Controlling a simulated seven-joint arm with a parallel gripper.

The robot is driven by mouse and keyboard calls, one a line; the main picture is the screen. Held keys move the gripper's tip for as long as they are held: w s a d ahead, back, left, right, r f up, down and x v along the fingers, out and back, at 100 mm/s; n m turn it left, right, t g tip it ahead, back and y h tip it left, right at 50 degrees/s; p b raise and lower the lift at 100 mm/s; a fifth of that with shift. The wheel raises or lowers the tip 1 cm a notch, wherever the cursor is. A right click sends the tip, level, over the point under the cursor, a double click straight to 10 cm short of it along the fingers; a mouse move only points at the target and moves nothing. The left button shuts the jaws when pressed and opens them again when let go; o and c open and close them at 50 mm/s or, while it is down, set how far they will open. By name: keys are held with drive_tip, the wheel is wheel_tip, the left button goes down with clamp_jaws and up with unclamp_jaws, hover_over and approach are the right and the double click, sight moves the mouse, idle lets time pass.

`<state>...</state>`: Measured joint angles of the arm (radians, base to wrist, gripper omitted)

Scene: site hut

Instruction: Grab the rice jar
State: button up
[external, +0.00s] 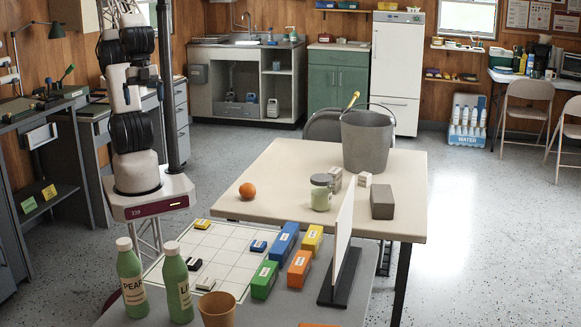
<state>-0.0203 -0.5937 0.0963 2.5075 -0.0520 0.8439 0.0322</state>
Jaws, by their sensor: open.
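A clear jar with a grey lid and pale contents (321,194) stands upright on the cream table (262,175), near its front edge. I take it for the rice jar; no label on it is readable. My gripper (143,86) is small and dark against my folded arm at the upper left. It is open and empty, high up and well apart from the jar. Its fingertips are hard to make out.
An orange (247,190) lies left of the jar. Small pale blocks (364,179), a grey block (382,203) and a grey bucket (368,142) stand right and behind. A white upright panel (343,231), coloured boxes (285,240) and green bottles (131,281) are in front.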

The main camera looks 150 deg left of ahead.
drive_tip(key=w+a+f+n+t, duration=0.1)
drive_tip(key=w+a+f+t, duration=0.15)
drive_tip(key=w, duration=0.45)
drive_tip(key=w+a+f+n+t, duration=0.15)
drive_tip(key=w+a, duration=0.25)
drive_tip(key=w, duration=0.4)
drive_tip(key=n+g+y, duration=0.2)
drive_tip(key=n+y, duration=0.9)
drive_tip(key=y, duration=0.2)
approach(321, 182)
drive_tip(key=s+a+f, duration=0.2)
drive_tip(key=a+f, duration=0.1)
drive_tip(key=a, duration=0.1)
drive_tip(key=shift+s+r+m, duration=0.15)
drive_tip(key=shift+r+m, duration=0.05)
drive_tip(key=shift+m, duration=0.05)
drive_tip(key=shift+x, duration=1.25)
drive_tip(key=shift+x, duration=2.6)
